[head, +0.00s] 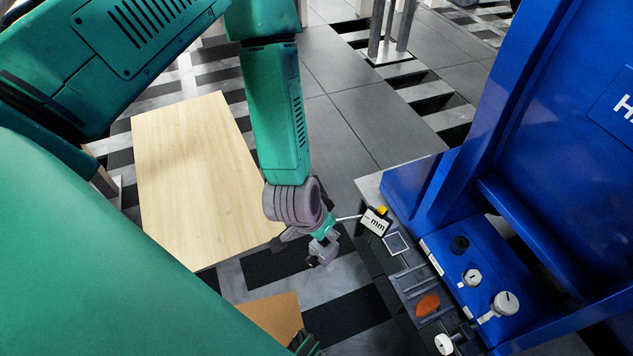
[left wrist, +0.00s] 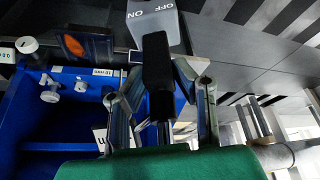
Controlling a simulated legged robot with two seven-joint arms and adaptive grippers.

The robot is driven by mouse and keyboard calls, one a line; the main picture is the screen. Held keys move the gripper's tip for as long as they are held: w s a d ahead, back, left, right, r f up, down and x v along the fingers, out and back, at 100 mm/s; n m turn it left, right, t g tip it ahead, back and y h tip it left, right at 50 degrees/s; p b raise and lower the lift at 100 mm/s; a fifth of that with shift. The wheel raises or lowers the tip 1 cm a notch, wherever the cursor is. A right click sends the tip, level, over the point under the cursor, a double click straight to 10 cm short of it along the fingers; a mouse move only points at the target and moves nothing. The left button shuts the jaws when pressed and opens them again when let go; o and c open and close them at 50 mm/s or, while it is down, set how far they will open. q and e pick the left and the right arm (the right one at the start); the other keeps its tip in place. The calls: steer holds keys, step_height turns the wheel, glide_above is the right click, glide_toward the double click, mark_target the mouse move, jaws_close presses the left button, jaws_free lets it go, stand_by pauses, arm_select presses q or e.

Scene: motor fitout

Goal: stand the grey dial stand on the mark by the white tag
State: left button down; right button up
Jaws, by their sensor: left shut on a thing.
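My left gripper (head: 318,232) is shut on the grey dial stand (head: 323,254) and holds it in the air, left of the dark bench. In the left wrist view, the stand's grey base (left wrist: 158,22) with OFF and ON lettering shows beyond the fingers (left wrist: 165,105), which are around its black post (left wrist: 157,75). A thin rod runs from the stand to a white dial (head: 375,222) reading "mm", over the bench corner. A pale outlined square mark (head: 396,244) lies on the bench. A white tag (head: 432,257) is on the blue edge beside it.
The dark bench holds a slotted tray (head: 410,282) with an orange-red piece (head: 428,304). White knobs (head: 505,303) stand on the blue machine (head: 540,275) to the right. A pale wooden table top (head: 195,175) is at the left. Striped floor lies between.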

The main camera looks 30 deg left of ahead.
arm_select(q)
steer(key=w+d+f+m+h+b, duration=0.1)
steer(key=w+d+f+m+b, duration=0.3)
steer(key=w+f, duration=0.3)
steer(key=shift+w+d+f+m+g+h, duration=0.15)
steer(key=shift+w+f+m+g+h, duration=0.2)
steer(key=shift+f+m, duration=0.35)
arm_select(e)
step_height(320, 180, down, 5)
steer(key=shift+f, duration=0.1)
arm_select(q)
steer(key=w+d+f+b, duration=0.4)
steer(key=w+d+b, duration=0.4)
steer(key=w, duration=0.5)
steer(key=shift+w+d, duration=0.15)
steer(key=shift+d, duration=0.25)
arm_select(e)
steer(key=shift+f, duration=3.8)
arm_select(q)
steer(key=shift+f, duration=0.1)
steer(key=shift+p, duration=0.35)
arm_select(e)
steer(key=shift+r, duration=0.25)
